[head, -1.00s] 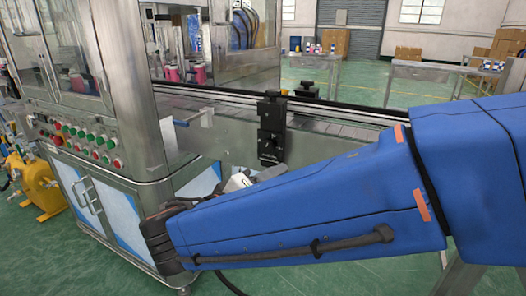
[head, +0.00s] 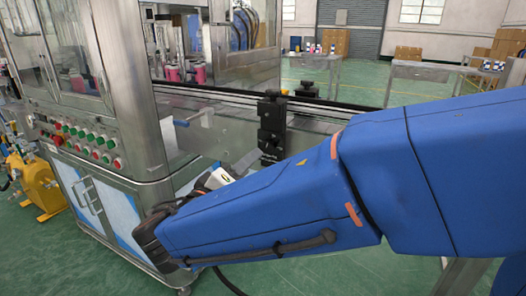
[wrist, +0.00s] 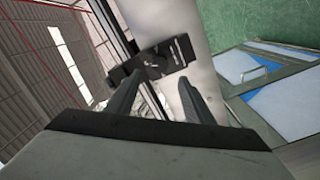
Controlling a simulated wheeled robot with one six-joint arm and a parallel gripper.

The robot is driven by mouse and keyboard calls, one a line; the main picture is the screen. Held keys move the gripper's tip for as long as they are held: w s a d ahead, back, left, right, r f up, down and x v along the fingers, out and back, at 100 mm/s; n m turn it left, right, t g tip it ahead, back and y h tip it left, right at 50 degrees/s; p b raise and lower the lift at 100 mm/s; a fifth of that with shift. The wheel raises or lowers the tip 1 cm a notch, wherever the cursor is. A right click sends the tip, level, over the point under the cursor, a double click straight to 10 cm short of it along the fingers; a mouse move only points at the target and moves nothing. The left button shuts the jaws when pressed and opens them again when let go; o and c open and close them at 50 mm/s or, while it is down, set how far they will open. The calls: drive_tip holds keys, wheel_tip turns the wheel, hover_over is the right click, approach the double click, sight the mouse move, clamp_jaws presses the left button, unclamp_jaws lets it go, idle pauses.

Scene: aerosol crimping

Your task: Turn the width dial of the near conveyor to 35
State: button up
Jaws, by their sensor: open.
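The near conveyor (head: 315,125) runs behind my arm in the head view. A black clamp-like bracket (head: 271,127) stands on its near side rail. In the wrist view a black bracket (wrist: 155,63) with a rounded knob-like part lies just beyond my fingertips. I cannot read any number or scale on it. My gripper (wrist: 159,78) is open, with its two dark fingers apart and nothing visible between them. The fingers point at the bracket; I cannot tell whether they touch it. In the head view my blue arm hides most of the gripper.
A steel machine cabinet (head: 120,100) with a button panel (head: 85,143) stands left of the conveyor. A second black bracket (head: 307,90) is on the far rail. A yellow pump (head: 38,183) sits on the green floor at the far left. Tables with boxes are behind.

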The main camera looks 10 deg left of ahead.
sight(266, 148)
drive_tip(key=x, duration=0.9)
drive_tip(key=shift+w, duration=0.1)
drive_tip(key=c, duration=1.1)
drive_tip(key=shift+o, duration=0.3)
drive_tip(key=shift+n, duration=0.3)
